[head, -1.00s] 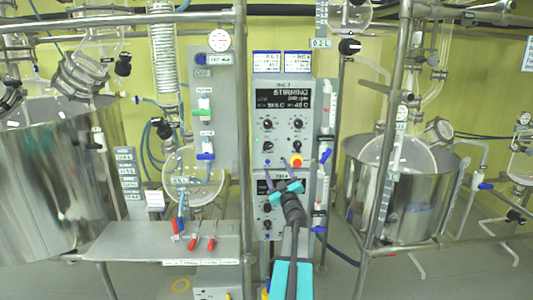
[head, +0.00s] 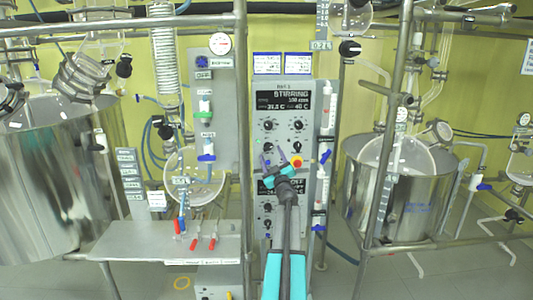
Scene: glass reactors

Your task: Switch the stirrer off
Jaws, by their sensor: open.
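The control panel (head: 282,105) is a grey box in the middle of the head view. Its upper display (head: 282,101) reads STIRRING, with an rpm line and temperatures below. Under it are an upper left knob (head: 268,125), an upper right knob (head: 297,125), a lower left knob (head: 268,147) and a lower right knob (head: 297,146). My gripper (head: 274,159) is open and empty in front of the panel, its fingertips just below the lower left knob in the picture. Contact with the panel cannot be told. My gripper partly covers a second display that reads OFF.
A red and yellow button (head: 297,162) sits just right of my fingertips. Steel frame posts (head: 245,200) stand on both sides. A metal shelf (head: 130,240) with red-handled tools is at the left. Steel vessels (head: 45,180) flank the panel, the right one (head: 415,200) smaller.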

